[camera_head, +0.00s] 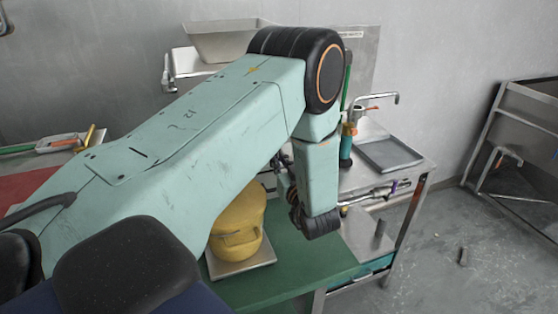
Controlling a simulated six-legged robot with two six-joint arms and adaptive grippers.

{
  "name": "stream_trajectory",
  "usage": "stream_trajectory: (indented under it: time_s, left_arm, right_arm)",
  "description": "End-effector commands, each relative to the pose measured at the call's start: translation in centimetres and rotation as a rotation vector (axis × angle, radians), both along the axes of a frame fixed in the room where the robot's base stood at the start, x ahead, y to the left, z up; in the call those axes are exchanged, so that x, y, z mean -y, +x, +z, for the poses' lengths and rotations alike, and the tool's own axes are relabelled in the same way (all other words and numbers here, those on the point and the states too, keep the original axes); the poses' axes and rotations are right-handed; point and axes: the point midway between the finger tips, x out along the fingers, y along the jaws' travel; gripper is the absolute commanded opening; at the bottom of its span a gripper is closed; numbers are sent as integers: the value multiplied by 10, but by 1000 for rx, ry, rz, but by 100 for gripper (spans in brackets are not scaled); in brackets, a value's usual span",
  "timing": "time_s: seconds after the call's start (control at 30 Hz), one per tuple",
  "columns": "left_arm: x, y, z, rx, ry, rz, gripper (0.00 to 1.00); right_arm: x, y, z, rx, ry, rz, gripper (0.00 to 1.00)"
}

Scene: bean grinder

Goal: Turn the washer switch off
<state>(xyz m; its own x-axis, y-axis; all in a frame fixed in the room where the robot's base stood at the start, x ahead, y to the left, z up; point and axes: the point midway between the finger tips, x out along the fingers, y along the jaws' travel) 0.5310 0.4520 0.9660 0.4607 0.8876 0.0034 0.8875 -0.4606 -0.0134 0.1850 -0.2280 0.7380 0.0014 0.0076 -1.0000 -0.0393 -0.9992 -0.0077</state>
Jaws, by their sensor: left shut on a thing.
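My left arm reaches across the middle and bends down at its dark elbow. My left gripper (283,178) is a small dark shape beside the lower arm link, partly hidden by it. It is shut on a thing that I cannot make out. No washer switch can be told for certain. A bent metal spout (376,98) with an orange part stands behind a grey tray (390,153) on the metal table, right of my arm. My right gripper is out of view.
A yellow container (238,222) stands on a pale plate on the green table (310,262), close below my arm. A metal hopper (222,42) is behind. A silver tool (378,192) lies right of my wrist. A metal rack (515,135) stands far right, past open floor.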

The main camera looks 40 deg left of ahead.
Motion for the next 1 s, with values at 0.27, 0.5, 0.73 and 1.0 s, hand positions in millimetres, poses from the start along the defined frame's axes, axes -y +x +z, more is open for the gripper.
stream_trajectory:
  time_s: [0.27,0.5,0.73,1.0]
  left_arm:
    - [0,-2,-3,-8,-4,0,32]
    - [0,-1,-2,-4,-3,1,34]
    - [13,-6,-1,-5,-2,-3,34]
    - [54,-27,-1,-5,0,-6,34]
  right_arm:
    - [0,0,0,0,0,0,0]
    - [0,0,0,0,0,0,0]
    - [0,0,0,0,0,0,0]
    - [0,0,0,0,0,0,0]
